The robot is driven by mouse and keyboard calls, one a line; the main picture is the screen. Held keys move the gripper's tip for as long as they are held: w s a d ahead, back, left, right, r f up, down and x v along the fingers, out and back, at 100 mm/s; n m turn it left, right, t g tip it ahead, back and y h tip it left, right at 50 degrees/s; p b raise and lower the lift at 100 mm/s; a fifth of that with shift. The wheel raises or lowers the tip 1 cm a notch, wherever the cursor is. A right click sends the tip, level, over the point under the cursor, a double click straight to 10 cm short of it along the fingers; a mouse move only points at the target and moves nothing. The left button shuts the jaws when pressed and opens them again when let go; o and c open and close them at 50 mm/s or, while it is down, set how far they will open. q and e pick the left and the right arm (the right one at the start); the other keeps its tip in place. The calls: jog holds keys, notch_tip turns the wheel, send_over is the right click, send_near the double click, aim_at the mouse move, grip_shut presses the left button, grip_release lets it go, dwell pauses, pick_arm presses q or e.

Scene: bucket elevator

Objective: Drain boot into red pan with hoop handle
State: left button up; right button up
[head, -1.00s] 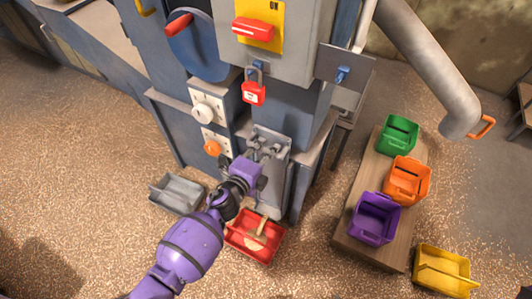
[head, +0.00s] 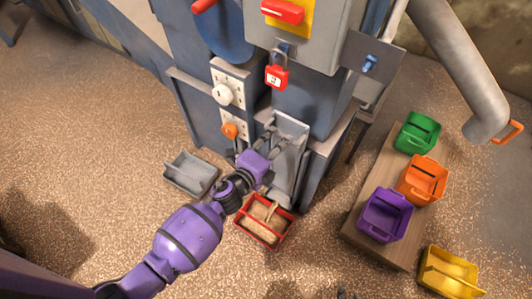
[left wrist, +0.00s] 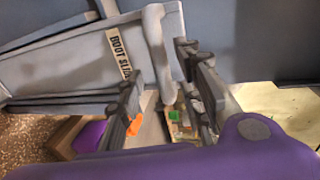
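The red pan (head: 284,231) with its hoop handle stands on the floor under the boot outlet, with tan grain in it. The grey boot slide (head: 290,127) is at the foot of the elevator; its "BOOT SLI..." label (left wrist: 118,50) shows in the left wrist view, partly cut off. My left gripper (head: 268,138) is at the slide. In the left wrist view its fingers (left wrist: 158,92) are apart, with a light grey bar (left wrist: 154,30) between them; no firm grip shows. A small dark tip at the head view's bottom edge may be my right gripper (head: 345,294).
A grey pan (head: 190,174) stands left of the red one. Green (head: 417,133), orange (head: 422,180) and purple (head: 386,215) bins sit on a wooden bench at right; a yellow bin (head: 450,273) is on the floor. A red padlock (head: 277,77) hangs above the slide.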

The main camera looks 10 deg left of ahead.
pick_arm(q)
jog(key=v, duration=0.8)
